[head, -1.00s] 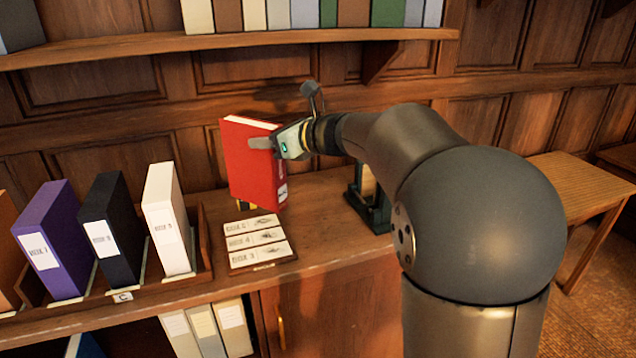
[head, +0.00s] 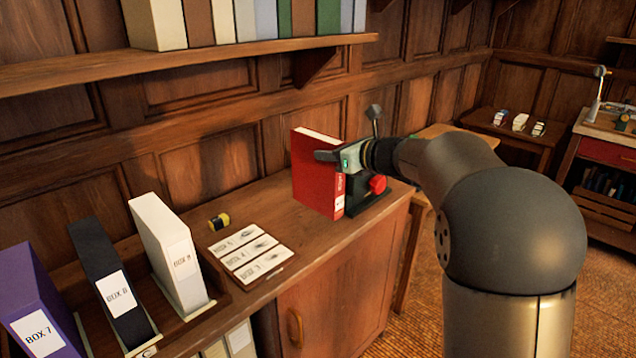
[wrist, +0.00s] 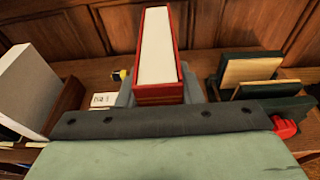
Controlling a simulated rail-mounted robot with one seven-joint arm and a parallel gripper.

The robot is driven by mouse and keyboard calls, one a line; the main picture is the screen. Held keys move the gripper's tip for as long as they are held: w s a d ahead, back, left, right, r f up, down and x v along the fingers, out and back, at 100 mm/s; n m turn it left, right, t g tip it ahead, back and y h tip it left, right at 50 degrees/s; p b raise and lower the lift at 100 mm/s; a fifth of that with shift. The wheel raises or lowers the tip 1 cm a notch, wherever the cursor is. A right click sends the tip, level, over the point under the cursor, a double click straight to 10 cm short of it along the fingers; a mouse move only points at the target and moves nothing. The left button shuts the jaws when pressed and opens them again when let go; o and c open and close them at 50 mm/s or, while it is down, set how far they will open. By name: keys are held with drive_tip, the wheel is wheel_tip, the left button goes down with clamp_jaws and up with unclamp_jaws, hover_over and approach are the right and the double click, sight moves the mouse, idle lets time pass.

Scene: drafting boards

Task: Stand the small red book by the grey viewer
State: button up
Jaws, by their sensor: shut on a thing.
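The red book (head: 318,178) is upright in my gripper (head: 328,156), with a white label low on its spine. In the wrist view, the book (wrist: 158,50) shows its white page edges between red covers, with grey fingers on both sides. My gripper is shut on it. It hangs over the cabinet top; whether its bottom edge touches anything is not clear. Just right of it, partly hidden, is a dark stand with a red knob (head: 377,184). No plainly grey viewer is clear; a pale upright device (head: 598,92) stands on the far right bench.
White, black and purple box files stand in a rack (head: 205,308) at left. A card plaque (head: 250,252) and a small yellow-black object (head: 219,221) lie on the cabinet top (head: 290,215). A shelf (head: 190,60) of books runs above. A small table (head: 520,130) stands at the back right.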

sight(315, 165)
drive_tip(key=w+a+f, duration=0.1)
drive_tip(key=w+f, duration=0.1)
drive_tip(key=w+a+f+p, duration=0.1)
drive_tip(key=w+f, duration=0.1)
drive_tip(key=w+a+f, duration=0.1)
drive_tip(key=a+f, duration=0.1)
drive_tip(key=shift+w+f, duration=0.2)
drive_tip(key=shift+w, duration=0.2)
drive_tip(key=shift+w+a+f+p, duration=0.15)
drive_tip(key=shift+f+p, duration=0.15)
drive_tip(key=shift+f, duration=1.4)
drive_tip(key=shift+f+b, duration=0.2)
drive_tip(key=shift+b, duration=0.1)
drive_tip(key=o, duration=1.2)
drive_tip(key=shift+f, duration=0.1)
drive_tip(key=shift+c, duration=0.2)
